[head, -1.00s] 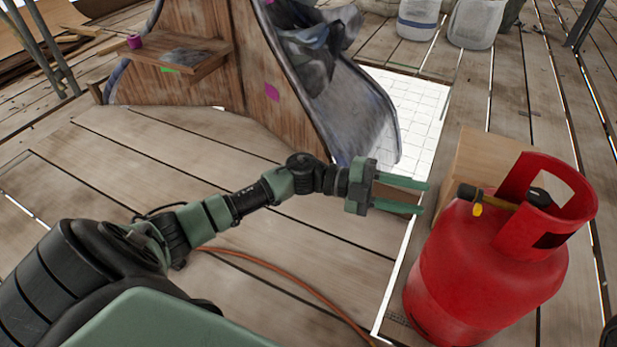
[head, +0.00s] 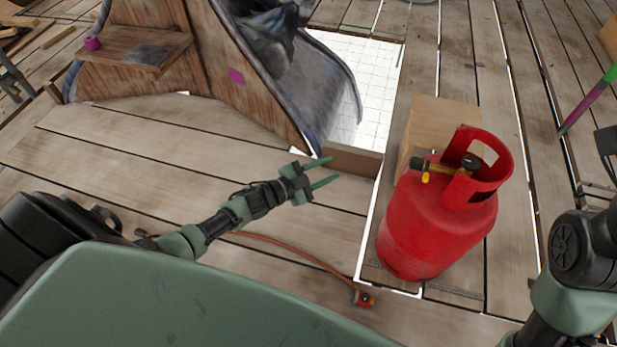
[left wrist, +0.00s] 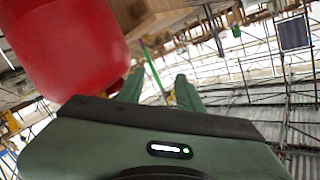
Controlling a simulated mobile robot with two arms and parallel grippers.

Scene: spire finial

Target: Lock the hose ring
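The orange hose (head: 300,251) lies on the plank floor. Its end has a small red and dark fitting (head: 364,298), which may carry the hose ring; it is too small to tell. The red gas cylinder (head: 432,228) stands upright to the right, with a black and yellow valve piece (head: 436,169) inside its collar. The hose end lies on the floor apart from the cylinder. My left gripper (head: 333,169) is open and empty, left of the cylinder and above the floor. In the left wrist view its fingers (left wrist: 158,88) are apart, beside the red cylinder (left wrist: 65,45). My right gripper is out of view.
A cardboard-coloured box (head: 440,112) stands behind the cylinder. A wooden structure with a grey curved sheet (head: 335,85) rises at the back. A white gridded opening (head: 375,75) lies beyond. A green and purple pole (head: 590,100) stands at right. The left floor is clear.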

